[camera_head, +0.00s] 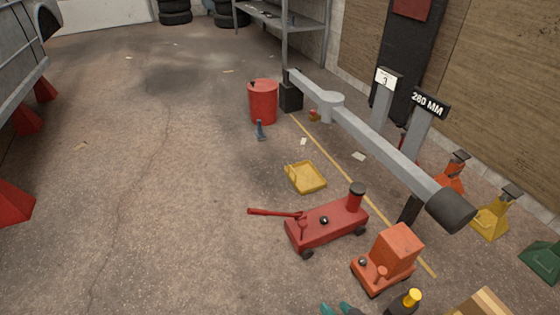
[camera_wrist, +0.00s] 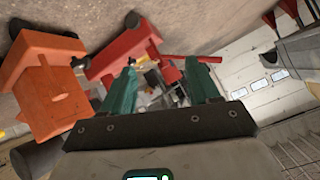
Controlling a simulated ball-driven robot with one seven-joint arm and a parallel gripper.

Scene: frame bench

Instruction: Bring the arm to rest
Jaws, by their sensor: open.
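My gripper (camera_wrist: 160,85) shows its two teal fingers in the wrist view, spread apart with nothing held between them. In the head view only the teal fingertips (camera_head: 337,308) show at the bottom edge. They are on the near side of a red trolley jack (camera_head: 325,226) and an orange machine (camera_head: 391,258), apart from both in that view. The rest of my arm is out of the head view. The wrist view looks out tilted, with the orange machine (camera_wrist: 45,85) at the left and the red jack (camera_wrist: 118,52) beyond the fingers.
A long grey beam (camera_head: 385,150) with a black end runs along the right. A yellow tray (camera_head: 306,177), a red drum (camera_head: 263,102) and a small grey-blue object (camera_head: 260,131) stand on the floor. Coloured stands (camera_head: 491,215) line the right wall. The floor at left centre is clear.

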